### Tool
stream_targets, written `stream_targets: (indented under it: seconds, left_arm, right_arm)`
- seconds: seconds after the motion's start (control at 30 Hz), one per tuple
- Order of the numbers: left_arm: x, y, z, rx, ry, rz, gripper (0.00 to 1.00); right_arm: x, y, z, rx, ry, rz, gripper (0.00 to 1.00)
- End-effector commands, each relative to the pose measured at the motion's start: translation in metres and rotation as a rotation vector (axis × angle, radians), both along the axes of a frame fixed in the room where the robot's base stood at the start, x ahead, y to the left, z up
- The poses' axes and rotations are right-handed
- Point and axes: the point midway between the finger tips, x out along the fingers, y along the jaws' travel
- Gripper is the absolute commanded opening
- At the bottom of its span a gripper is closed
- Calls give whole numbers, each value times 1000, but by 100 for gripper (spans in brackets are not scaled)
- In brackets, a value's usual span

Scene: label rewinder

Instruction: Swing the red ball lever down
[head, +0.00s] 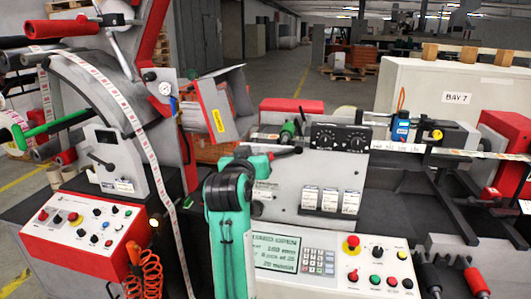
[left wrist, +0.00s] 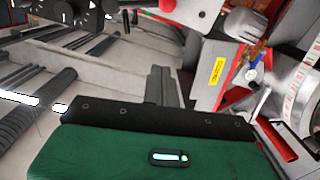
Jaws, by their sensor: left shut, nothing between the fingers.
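My left gripper (head: 288,151) is at the top of my green forearm, in front of the machine's grey central housing (head: 277,200), and points right. In the left wrist view its dark fingers (left wrist: 162,86) are together with nothing between them. A metal lever (head: 118,20) stands at the top left, well away from the gripper. My right gripper is not in view.
A black knob panel (head: 340,137) is close to the gripper's right. A grey-and-red unit with a yellow label (head: 218,121) stands left of it and also shows in the left wrist view (left wrist: 217,71). Button consoles (head: 80,226) and (head: 375,262) are lower down.

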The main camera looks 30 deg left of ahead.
Motion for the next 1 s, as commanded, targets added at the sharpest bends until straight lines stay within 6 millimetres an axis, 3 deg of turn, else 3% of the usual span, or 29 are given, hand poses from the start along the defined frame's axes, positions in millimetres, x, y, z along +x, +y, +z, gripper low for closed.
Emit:
stream_targets:
  seconds: [0.47,1.0]
  left_arm:
    - [9,3,1,0,0,1,0]
    - [99,31,-3,-1,2,1,0]
  right_arm:
    - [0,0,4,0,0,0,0]
    - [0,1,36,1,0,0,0]
